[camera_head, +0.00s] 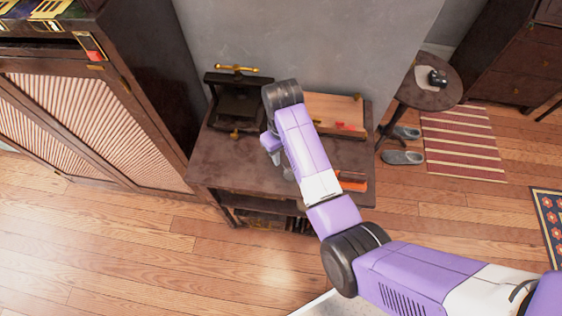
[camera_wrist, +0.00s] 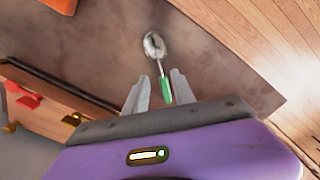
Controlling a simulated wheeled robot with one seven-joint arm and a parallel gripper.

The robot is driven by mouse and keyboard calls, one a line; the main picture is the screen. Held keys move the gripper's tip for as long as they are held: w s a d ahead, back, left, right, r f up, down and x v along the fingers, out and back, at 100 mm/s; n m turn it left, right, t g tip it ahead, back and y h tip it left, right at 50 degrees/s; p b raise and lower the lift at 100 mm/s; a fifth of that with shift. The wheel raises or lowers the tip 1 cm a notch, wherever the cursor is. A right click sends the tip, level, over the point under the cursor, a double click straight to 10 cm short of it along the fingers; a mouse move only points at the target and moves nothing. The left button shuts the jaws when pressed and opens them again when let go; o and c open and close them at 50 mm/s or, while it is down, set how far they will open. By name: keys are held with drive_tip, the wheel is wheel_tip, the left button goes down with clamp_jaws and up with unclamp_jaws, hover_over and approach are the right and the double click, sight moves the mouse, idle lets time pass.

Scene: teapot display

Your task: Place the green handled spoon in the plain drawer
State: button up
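The green handled spoon (camera_wrist: 155,47) lies on the dark brown tabletop in the wrist view, its metal bowl pointing away and its green handle toward me. My gripper (camera_wrist: 160,91) is open, with one finger on each side of the green handle; I see a gap on both sides. In the head view my arm hides the spoon, and my gripper (camera_head: 284,166) is only partly visible over the table. A light wooden drawer or box (camera_head: 345,108) with red pieces is at the table's back right. I cannot tell whether it is the plain drawer.
The small table (camera_head: 225,165) carries a black press-like object (camera_head: 238,103) with a brass handle at back left and an orange item (camera_head: 352,181) at front right. A slatted cabinet (camera_head: 95,110) stands left. A round side table (camera_head: 431,95) stands right. The table's front left is bare.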

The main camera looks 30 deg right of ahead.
sight(288, 173)
wheel_tip(288, 173, down, 4)
drive_tip(key=shift+a+f, duration=0.1)
drive_tip(key=shift+c, duration=0.4)
clamp_jaws()
